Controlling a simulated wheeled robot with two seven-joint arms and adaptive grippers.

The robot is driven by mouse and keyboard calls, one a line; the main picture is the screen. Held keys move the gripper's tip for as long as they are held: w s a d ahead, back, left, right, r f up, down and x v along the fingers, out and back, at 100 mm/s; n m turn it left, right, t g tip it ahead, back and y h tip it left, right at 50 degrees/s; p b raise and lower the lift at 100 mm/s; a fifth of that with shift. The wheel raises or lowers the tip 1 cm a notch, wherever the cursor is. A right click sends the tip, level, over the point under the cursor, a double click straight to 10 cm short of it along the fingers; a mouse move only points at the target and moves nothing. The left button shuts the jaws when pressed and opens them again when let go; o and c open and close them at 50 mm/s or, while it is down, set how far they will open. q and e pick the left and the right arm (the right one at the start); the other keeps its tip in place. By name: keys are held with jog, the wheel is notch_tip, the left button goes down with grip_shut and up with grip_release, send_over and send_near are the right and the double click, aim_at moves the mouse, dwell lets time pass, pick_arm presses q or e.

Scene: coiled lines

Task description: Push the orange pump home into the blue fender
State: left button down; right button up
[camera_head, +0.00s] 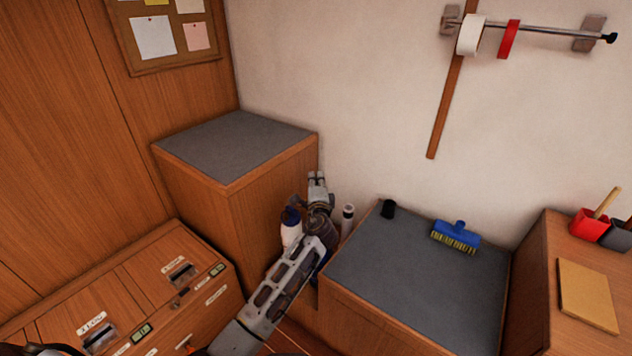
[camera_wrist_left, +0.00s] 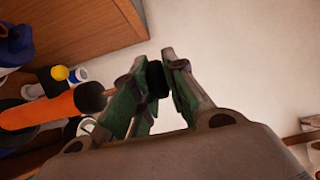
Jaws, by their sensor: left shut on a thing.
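My left gripper (camera_head: 318,182) is in the gap between the tall cabinet and the low grey-topped cabinet. In the left wrist view its green-padded fingers (camera_wrist_left: 158,80) are closed on a small black thing (camera_wrist_left: 154,76), which I cannot identify for certain. The orange pump (camera_wrist_left: 42,111), with a black rounded end, lies left of the fingers in that view. I cannot tell if it touches anything. A dark blue thing (camera_wrist_left: 14,46), perhaps the blue fender, is cut off by the left edge. I do not see the pump in the head view. My right gripper is not in view.
A white bottle with a dark blue top (camera_head: 291,228) and a white tube (camera_head: 347,216) stand close beside my left wrist. The tall cabinet top (camera_head: 235,148) is bare.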

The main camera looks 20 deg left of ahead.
pick_arm(q)
jog(key=shift+f+b, duration=0.35)
jog(key=shift+f, duration=0.05)
dwell(0.4)
jog(key=c, duration=1.4)
grip_release()
jog(key=shift+o, duration=0.2)
jog(key=shift+s, duration=0.15)
jog(key=v, duration=0.7)
jog(key=shift+s+d, duration=0.15)
jog(key=shift+s, duration=0.15)
